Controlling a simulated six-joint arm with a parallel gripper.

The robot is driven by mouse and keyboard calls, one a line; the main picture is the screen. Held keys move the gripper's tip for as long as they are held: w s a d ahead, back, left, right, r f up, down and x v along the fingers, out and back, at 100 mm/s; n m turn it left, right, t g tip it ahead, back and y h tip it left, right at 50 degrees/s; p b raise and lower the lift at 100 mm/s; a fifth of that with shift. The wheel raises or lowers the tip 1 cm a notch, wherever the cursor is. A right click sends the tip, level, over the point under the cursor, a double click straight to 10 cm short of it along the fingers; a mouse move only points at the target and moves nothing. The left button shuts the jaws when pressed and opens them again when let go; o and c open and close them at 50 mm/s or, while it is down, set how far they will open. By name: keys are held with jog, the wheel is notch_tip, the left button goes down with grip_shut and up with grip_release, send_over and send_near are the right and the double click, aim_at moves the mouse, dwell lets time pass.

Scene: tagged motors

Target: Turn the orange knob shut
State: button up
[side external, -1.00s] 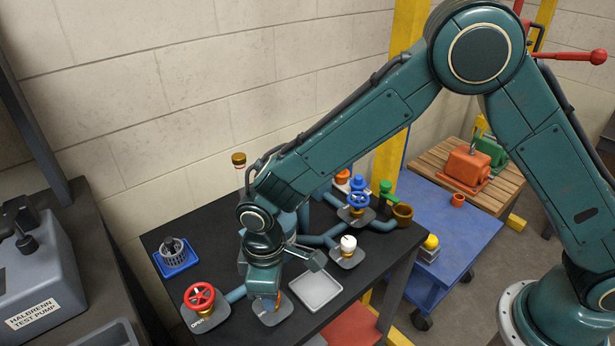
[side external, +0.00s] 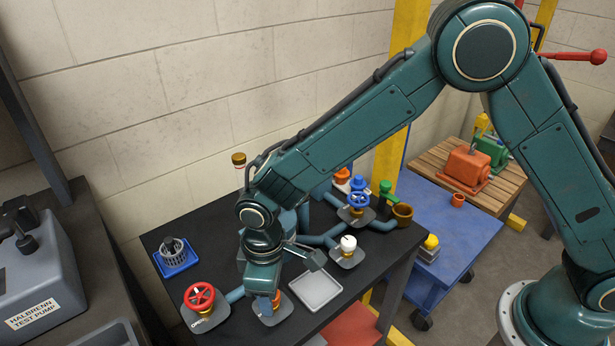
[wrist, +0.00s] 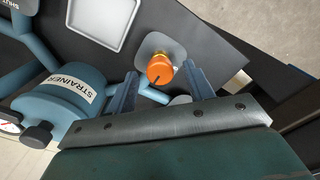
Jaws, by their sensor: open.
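The orange knob (wrist: 160,70) has a dark pointer line and sits on a brass valve stem over a grey plate. In the wrist view it shows between and just beyond my two blue-grey fingers. My gripper (wrist: 163,82) is open, with one finger to each side of the knob; I cannot tell whether either touches it. In the side view my gripper (side external: 268,300) points down over the plate, and only a small part of the orange knob (side external: 277,300) shows beside the fingers.
A red handwheel valve (side external: 200,297) stands close on the left. An empty grey tray (side external: 317,290) lies to the right, with a white knob (side external: 348,243) beyond it. The blue strainer body (wrist: 68,92) is near my gripper.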

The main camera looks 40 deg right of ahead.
notch_tip(320, 180, up, 13)
jog(key=shift+r, duration=0.2)
dwell(0.4)
jog(key=shift+d, duration=0.1)
jog(key=s+d+r+m+t, duration=0.1)
jog(key=s+d+r+m, duration=0.15)
jog(key=d+r, duration=0.5)
jog(key=s+d+r+m+t, duration=0.1)
jog(key=s+d+r+m, duration=0.2)
jog(key=d, duration=0.7)
jog(key=s+d+r+m+t, duration=0.1)
jog(key=s+d+m+t, duration=0.2)
jog(key=s+d, duration=0.8)
jog(key=s, duration=0.3)
jog(key=shift+d+r+t, duration=0.15)
jog(key=shift+r+t, duration=0.05)
jog(key=shift+t, duration=0.1)
